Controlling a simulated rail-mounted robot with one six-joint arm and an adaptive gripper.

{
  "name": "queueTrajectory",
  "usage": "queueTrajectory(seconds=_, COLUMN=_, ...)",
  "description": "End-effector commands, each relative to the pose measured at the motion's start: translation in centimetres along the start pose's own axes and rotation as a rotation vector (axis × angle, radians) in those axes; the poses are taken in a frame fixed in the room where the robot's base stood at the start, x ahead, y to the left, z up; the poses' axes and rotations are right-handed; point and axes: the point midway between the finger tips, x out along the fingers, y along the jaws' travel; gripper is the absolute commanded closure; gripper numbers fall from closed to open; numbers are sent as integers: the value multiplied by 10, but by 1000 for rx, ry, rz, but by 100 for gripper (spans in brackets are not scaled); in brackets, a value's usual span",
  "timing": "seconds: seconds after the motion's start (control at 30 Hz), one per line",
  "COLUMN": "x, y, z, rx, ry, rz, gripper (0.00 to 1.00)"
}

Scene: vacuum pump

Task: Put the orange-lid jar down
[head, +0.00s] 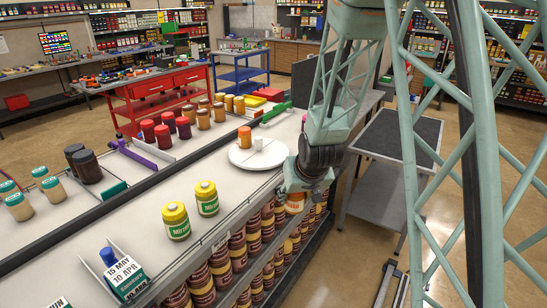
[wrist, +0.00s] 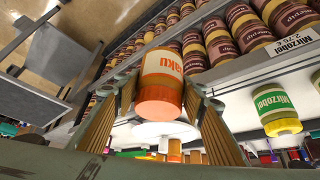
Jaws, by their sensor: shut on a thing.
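The orange-lid jar (wrist: 160,68) has a white label with orange letters and fills the middle of the wrist view, its orange lid towards my gripper. My gripper (wrist: 164,104) has a finger on each side of the jar and is shut on it. In the head view my gripper (head: 303,190) is low at the counter's front edge, and the jar (head: 295,204) shows partly below it, in front of the shelf of brown jars. The jar's lid is hidden by my gripper there. Another orange-lid jar (head: 244,137) stands on the white round plate (head: 248,163).
Two yellow-lid jars (head: 178,221) stand on the counter (head: 140,205) left of my gripper. Brown-labelled jars (head: 220,263) fill the shelves below its front edge. A grey cart (head: 375,185) stands at the right. Bare counter lies between the yellow-lid jars and the plate.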

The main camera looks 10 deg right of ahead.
Motion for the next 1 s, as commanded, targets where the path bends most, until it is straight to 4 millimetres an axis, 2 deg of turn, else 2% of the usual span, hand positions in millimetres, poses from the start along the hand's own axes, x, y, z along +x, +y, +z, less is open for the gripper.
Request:
queueTrajectory(seconds=0.27, x=3, y=0, z=-7, rx=0, ry=1, rz=-1, gripper=77)
queueTrajectory(seconds=0.47, x=15, y=-3, z=-35, rx=-2, ry=2, rz=-3, gripper=77)
queueTrajectory(seconds=1.0, x=74, y=-15, z=-173, rx=-12, ry=2, rz=-9, gripper=77)
